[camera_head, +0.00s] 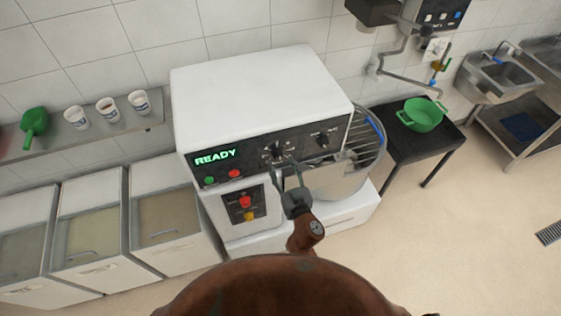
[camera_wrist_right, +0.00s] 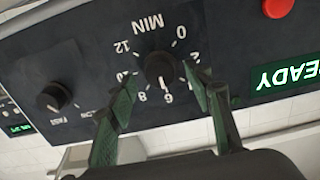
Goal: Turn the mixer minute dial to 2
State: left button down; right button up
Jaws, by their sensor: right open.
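The mixer (camera_head: 250,100) is a white box with a black panel and a green READY display (camera_head: 215,157). Its minute dial (camera_head: 277,152) is a black knob; in the right wrist view the dial (camera_wrist_right: 159,66) appears upside down under the word MIN. Its white mark seems to point near 6. The 2 shows at the right, partly beside a finger. My right gripper (camera_head: 285,168) is open at the panel, and in its wrist view the fingers (camera_wrist_right: 159,73) stand on either side of the dial. I cannot tell whether they touch it. My left gripper is not in view.
A speed dial (camera_head: 323,140) sits right of the minute dial. Red (camera_head: 234,173) and green (camera_head: 209,180) buttons lie under the display. A wire bowl guard (camera_head: 368,140) is at the mixer's right. A black table (camera_head: 420,150) holds a green pot (camera_head: 421,114).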

jog(key=shift+x, duration=0.95)
jog(key=shift+c, duration=0.3)
jog(key=c, duration=1.1)
